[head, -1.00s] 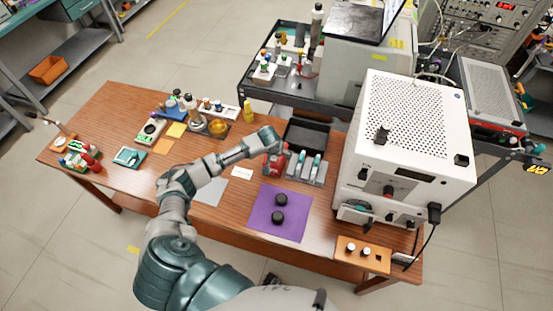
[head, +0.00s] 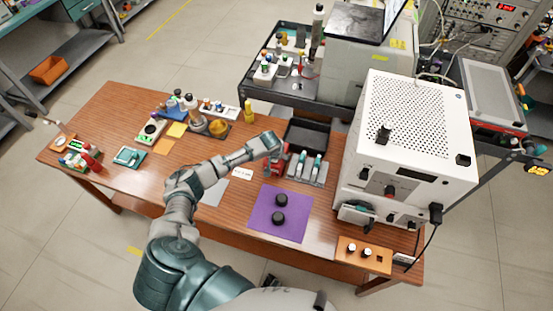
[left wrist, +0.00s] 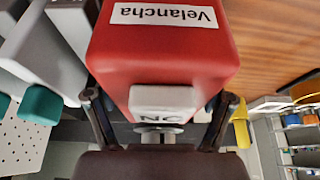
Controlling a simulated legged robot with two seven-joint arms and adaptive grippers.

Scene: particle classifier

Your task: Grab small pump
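A red block-shaped device, apparently the small pump (head: 278,160), stands at the back of the wooden table. In the left wrist view its red body (left wrist: 165,55) fills the upper middle, with a white "Velancha" label and a white part marked "NC". My left gripper (left wrist: 160,105) has its dark fingers spread wide, one on each side of the device's lower part. I see no clear grip on it. In the head view the left gripper (head: 277,147) is right at the device and partly covers it. My right gripper is not in view.
Close right of the device stands a grey rack (head: 308,172) with teal-topped items, with a black tray (head: 307,138) behind. A purple mat (head: 279,225) with two black knobs lies in front. A white perforated instrument (head: 410,130) stands at right. A yellow bottle (head: 248,112) is behind left.

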